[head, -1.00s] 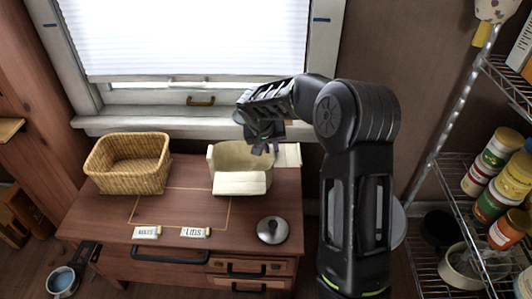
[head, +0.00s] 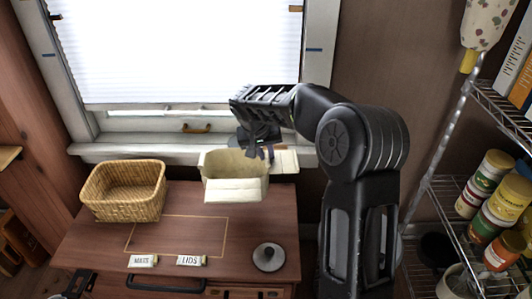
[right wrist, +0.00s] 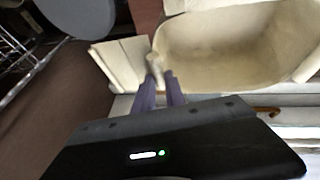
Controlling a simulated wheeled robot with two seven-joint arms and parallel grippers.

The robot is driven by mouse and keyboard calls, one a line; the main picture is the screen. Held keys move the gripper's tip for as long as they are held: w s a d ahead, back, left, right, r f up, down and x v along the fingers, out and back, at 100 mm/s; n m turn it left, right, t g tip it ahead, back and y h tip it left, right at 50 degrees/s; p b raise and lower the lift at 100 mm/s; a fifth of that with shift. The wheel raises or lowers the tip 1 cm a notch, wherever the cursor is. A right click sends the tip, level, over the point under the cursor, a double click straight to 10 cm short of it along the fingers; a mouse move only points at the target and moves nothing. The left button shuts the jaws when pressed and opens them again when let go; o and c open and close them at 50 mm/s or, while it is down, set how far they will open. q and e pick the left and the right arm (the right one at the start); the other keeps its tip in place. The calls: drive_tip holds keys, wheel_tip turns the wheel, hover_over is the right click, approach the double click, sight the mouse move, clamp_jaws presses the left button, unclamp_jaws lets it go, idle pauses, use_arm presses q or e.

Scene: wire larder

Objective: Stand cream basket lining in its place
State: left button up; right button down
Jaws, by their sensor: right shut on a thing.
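The cream basket lining (head: 236,190) is an open box shape with flaps folded over its rim at the front and right. In the head view it hangs upright above the back of the wooden cabinet top. My right gripper (head: 262,152) is shut on its right rim. In the right wrist view the purple fingertips (right wrist: 160,82) pinch the rim of the lining (right wrist: 225,45), with a flap beside them. A wicker basket (head: 124,192) stands at the cabinet's left. A thin outlined rectangle (head: 180,219) marks the cabinet top. My left gripper is out of view.
A round grey lid (head: 269,257) lies front right on the cabinet (head: 275,220). Two small labels, one reading LIDS (head: 191,260), sit at the front. The window sill (head: 130,151) is behind. A wire rack (head: 450,180) with tins stands right. The outlined area is clear.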

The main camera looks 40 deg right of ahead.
drive_tip(key=s+a+r+n+t+y+p, duration=0.1)
drive_tip(key=s+a+r+n+p, duration=0.1)
drive_tip(key=a+r+p, duration=0.6)
drive_tip(key=s+a+r+n+p, duration=0.2)
drive_tip(key=a+r+p, duration=0.6)
drive_tip(key=a, duration=0.7)
drive_tip(key=shift+a+r+n+t+y, duration=0.2)
drive_tip(key=shift+a+n+t+y, duration=0.2)
drive_tip(key=shift+n, duration=0.5)
